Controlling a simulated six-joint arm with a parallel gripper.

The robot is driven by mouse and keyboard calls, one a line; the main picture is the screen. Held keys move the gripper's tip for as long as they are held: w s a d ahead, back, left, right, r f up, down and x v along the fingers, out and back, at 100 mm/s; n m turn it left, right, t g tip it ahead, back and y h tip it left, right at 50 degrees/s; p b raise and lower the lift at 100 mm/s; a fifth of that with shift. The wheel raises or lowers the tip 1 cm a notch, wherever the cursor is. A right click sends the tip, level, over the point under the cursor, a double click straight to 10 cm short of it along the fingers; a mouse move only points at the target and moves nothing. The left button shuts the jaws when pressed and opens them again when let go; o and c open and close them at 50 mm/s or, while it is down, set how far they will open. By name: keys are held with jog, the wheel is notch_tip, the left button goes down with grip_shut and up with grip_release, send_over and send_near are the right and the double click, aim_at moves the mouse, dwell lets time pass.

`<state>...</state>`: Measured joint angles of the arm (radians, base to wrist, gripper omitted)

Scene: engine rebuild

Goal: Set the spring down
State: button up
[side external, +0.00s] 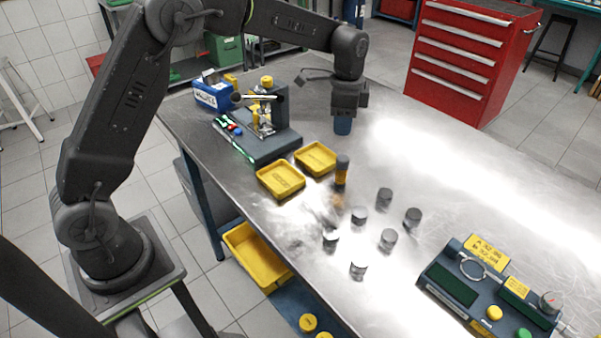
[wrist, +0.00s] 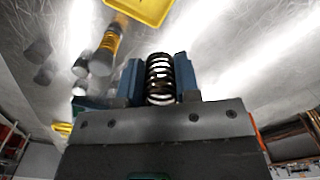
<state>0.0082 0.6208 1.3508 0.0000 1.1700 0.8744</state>
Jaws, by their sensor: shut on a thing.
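In the side view my gripper (side external: 342,124) points down over the far part of the metal table (side external: 430,150), to the right of the yellow trays. The spring is hidden by the fingers there. I cannot tell whether the spring touches the table.
Two yellow trays (side external: 281,180) (side external: 315,159) lie left of my gripper. A dark and yellow cylinder (side external: 341,170) stands near them. Several grey cylinders (side external: 384,197) stand mid-table. A dark fixture (side external: 465,285) is at front right. The table's far right is clear.

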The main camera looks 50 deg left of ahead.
jog(key=s+a+f+n, duration=0.1)
jog(key=s+n, duration=0.2)
jog(key=s+a+f+n, duration=0.1)
jog(key=s+a+n, duration=0.1)
jog(key=s+n, duration=0.1)
jog(key=s+a+f+n, duration=0.1)
jog(key=s+a+n, duration=0.1)
jog(key=s+n, duration=0.2)
jog(key=shift+s+a+f, duration=0.15)
jog(key=shift+s, duration=0.55)
jog(key=w+d+r+m, duration=0.2)
jog(key=w+d+m, duration=0.2)
jog(key=w+m, duration=0.3)
jog(key=w+d+r+m, duration=0.2)
jog(key=w+d+m, duration=0.3)
jog(key=w+m, duration=0.3)
jog(key=shift+w+d+r+m, duration=0.25)
jog(key=shift+w+r+m, duration=0.05)
jog(key=shift+w, duration=0.1)
